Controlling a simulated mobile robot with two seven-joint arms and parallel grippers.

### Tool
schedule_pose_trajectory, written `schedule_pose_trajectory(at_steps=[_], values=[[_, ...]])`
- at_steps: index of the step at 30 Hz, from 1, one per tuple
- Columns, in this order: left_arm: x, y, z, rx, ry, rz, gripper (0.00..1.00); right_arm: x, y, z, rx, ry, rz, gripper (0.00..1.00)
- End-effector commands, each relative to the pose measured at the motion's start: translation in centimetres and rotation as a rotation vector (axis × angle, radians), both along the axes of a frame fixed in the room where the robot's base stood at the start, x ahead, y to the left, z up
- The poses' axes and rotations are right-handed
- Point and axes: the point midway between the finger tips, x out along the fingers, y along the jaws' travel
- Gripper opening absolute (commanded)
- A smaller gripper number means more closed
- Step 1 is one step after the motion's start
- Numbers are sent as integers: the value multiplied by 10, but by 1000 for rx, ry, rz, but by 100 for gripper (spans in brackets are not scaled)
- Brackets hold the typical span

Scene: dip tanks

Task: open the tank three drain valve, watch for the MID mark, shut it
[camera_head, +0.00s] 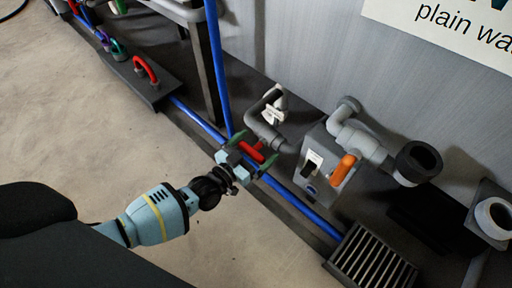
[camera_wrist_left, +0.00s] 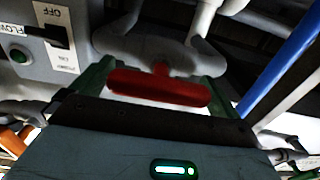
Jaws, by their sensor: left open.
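A red valve handle (camera_head: 251,153) sits at the end of a grey bent pipe (camera_head: 262,122), low in front of the grey tank wall (camera_head: 300,50). My left gripper (camera_head: 255,149) is open, with its green fingers on either side of the red handle. The left wrist view shows the red handle (camera_wrist_left: 160,88) lying crosswise between the fingers, with a gap at its left end; contact at the right end is unclear. No level gauge or MID mark shows. I cannot read a tank number. My right gripper is out of view.
Right of the handle stands a grey box (camera_head: 315,160) with a switch, and an orange handle (camera_head: 343,170) beside it. A blue pipe (camera_head: 305,208) runs along the floor to a drain grate (camera_head: 372,262). Another red handle (camera_head: 146,70) is farther left. Floor at left is clear.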

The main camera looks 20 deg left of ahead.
Motion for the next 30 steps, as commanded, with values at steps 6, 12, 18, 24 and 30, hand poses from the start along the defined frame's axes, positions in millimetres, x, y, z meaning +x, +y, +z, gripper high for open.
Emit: schedule_pose_trajectory(at_steps=[6,12,18,24,30], values=[[3,-1,0,0,0,0,100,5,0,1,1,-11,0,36],[2,-1,0,0,0,0,86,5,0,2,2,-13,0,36],[2,-1,0,0,0,0,68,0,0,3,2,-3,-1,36],[2,-1,0,24,-9,0,68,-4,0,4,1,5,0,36],[1,-2,1,111,-39,1,68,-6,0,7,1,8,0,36]])
